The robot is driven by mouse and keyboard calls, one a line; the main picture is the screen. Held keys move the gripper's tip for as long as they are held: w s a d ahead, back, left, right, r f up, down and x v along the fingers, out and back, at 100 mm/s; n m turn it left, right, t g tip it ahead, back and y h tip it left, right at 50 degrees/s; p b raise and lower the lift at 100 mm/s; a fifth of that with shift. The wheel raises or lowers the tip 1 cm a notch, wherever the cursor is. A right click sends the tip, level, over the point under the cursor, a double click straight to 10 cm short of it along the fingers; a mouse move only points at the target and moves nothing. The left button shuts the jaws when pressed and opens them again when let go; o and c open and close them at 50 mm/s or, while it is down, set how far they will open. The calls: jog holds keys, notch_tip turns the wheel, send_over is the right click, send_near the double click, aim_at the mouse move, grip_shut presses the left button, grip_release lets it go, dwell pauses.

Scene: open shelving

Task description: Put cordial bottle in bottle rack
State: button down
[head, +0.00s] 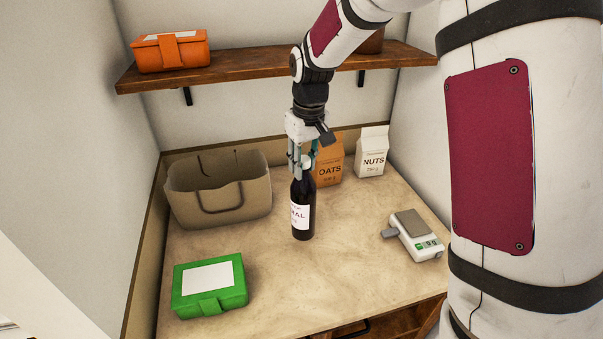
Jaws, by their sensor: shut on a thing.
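The cordial bottle (302,218) is dark with a white label that reads in part "AL". It stands upright, or is held upright, over the middle of the pale counter; I cannot tell whether its base touches the surface. My gripper (303,168) comes down from above and is shut on the bottle's neck. The fingers partly hide the neck and cap. I see no bottle rack in this view.
A tan bag (180,205) stands at the back left and a green box (210,287) at the front left. An oats bag (329,163) and a nuts bag (372,153) stand behind. A scale (414,238) is right. A wooden shelf (270,66) above holds an orange box (170,50).

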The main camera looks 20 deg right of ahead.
aim_at(303, 200)
jog(key=shift+w+a, duration=0.25)
jog(key=shift+w, duration=0.1)
jog(key=shift+f+p, duration=0.55)
jog(key=shift+f, duration=1.35)
jog(key=c, duration=1.3)
grip_release()
